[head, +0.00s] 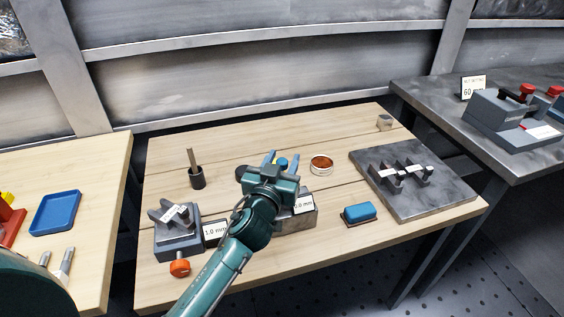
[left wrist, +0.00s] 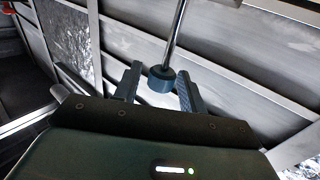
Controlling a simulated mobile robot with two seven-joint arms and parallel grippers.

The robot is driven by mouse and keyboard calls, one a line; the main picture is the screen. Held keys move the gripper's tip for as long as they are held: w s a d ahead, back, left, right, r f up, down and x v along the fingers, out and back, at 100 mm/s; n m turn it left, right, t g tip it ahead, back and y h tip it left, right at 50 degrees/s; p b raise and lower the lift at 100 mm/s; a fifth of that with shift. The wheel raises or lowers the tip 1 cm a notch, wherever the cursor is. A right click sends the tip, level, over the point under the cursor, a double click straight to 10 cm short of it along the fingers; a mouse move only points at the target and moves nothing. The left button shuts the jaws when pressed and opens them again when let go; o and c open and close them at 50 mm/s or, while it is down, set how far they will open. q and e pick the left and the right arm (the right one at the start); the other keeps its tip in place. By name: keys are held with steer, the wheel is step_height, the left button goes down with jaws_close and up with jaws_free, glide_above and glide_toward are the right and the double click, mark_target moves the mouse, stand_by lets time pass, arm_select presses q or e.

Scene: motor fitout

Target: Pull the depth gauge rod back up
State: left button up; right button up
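My left gripper (head: 281,161) is over the middle of the wooden table, its fingers pointing away from me. In the left wrist view the two fingers (left wrist: 157,86) stand apart. The dark blue knob (left wrist: 162,79) of the depth gauge rod is between them, closer to the right finger, with a gap on the left. The bright steel rod (left wrist: 175,35) runs from the knob to the top of that view. In the head view a blue piece shows between the fingers. A grey block with a label (head: 304,203) is partly hidden behind my gripper and arm. My right gripper is not in view.
On the table are a grey fixture (head: 178,243) with an orange knob (head: 180,268), a dark holder (head: 197,179) with an upright stick, a copper-coloured ring (head: 321,165), a blue block (head: 360,213) and a dark metal plate (head: 440,200). A blue tray (head: 55,212) is on the left table.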

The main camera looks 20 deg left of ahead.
arm_select(q)
steer(key=shift+o, duration=0.3)
steer(key=shift+f, duration=0.1)
steer(key=shift+s, duration=0.2)
steer(key=s+b, duration=0.2)
steer(key=s, duration=1)
steer(key=shift+s, duration=0.4)
